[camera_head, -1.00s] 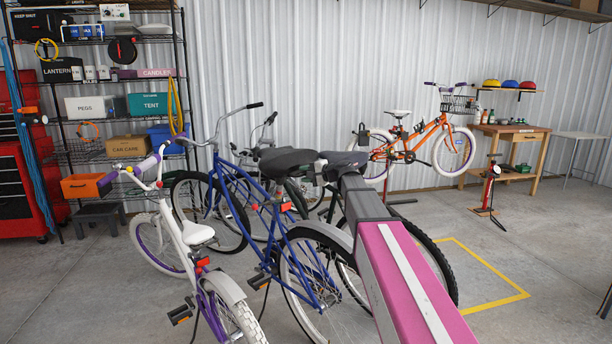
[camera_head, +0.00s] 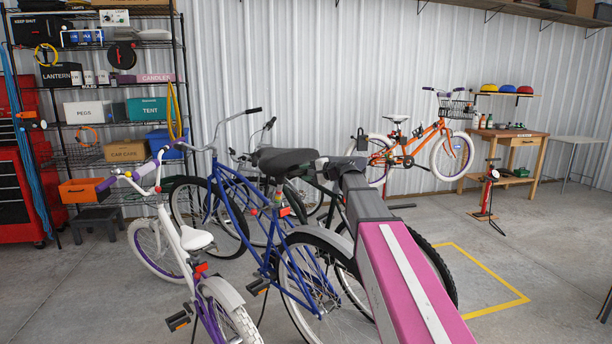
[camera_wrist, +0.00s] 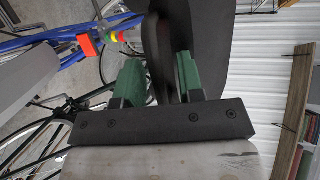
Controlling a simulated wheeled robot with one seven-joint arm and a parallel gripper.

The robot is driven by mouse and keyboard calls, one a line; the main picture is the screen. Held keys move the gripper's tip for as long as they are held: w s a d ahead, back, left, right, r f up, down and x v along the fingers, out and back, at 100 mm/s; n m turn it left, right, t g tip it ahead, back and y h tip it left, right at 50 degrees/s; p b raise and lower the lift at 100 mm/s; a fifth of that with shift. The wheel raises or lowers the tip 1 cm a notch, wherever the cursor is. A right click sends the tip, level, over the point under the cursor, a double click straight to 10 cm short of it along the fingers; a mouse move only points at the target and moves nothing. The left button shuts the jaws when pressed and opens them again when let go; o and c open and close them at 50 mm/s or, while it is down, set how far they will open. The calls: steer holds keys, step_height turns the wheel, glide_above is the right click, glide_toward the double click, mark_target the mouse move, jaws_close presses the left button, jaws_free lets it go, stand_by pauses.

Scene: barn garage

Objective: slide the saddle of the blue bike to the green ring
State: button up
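The blue bike (camera_head: 236,190) stands in the middle of the head view. In the wrist view, the saddle (camera_wrist: 207,32) spreads above my gripper (camera_wrist: 160,62). A green ring (camera_wrist: 121,37) shows with yellow and red bands beside a red reflector (camera_wrist: 87,45) on the bike.
A white and purple bike (camera_head: 178,238) stands close on the left. A dark bike (camera_head: 428,262) stands behind my arm. Shelves (camera_head: 124,82) are at the back left, and an orange bike (camera_head: 412,146) and workbench (camera_head: 510,136) at the back right.

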steer(key=shift+d, duration=0.1)
steer(key=v, duration=1)
steer(key=shift+s+d, duration=0.2)
steer(key=shift+d, duration=0.05)
